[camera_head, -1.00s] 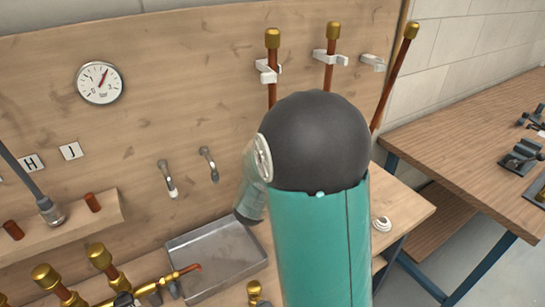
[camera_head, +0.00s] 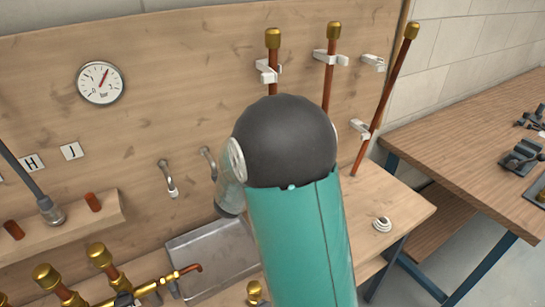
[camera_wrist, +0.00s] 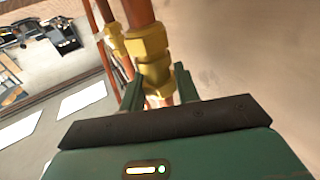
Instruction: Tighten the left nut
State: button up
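In the wrist view a brass nut (camera_wrist: 148,43) sits on a copper pipe, with a lower brass part (camera_wrist: 156,74) of the same fitting below it. My gripper (camera_wrist: 158,84) has its two green fingers apart, one on each side of the lower brass part. A small gap shows at the right finger; contact at the left finger cannot be told. A second brass fitting (camera_wrist: 115,42) on another copper pipe is to the left. In the head view my arm hides my gripper. Which nut is the left one is not clear.
In the head view, brass-capped copper pipes (camera_head: 330,75) stand along the wooden wall at the back. A metal tray (camera_head: 215,258) and brass-fitted pipework (camera_head: 118,277) are at lower left. A gauge (camera_head: 100,83) hangs on the wall. A wooden bench (camera_head: 455,130) stands at right.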

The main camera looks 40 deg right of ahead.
jog(key=o, duration=0.4)
jog(key=v, duration=1.3)
jog(key=shift+s+a, duration=0.2)
jog(key=shift+a, duration=0.15)
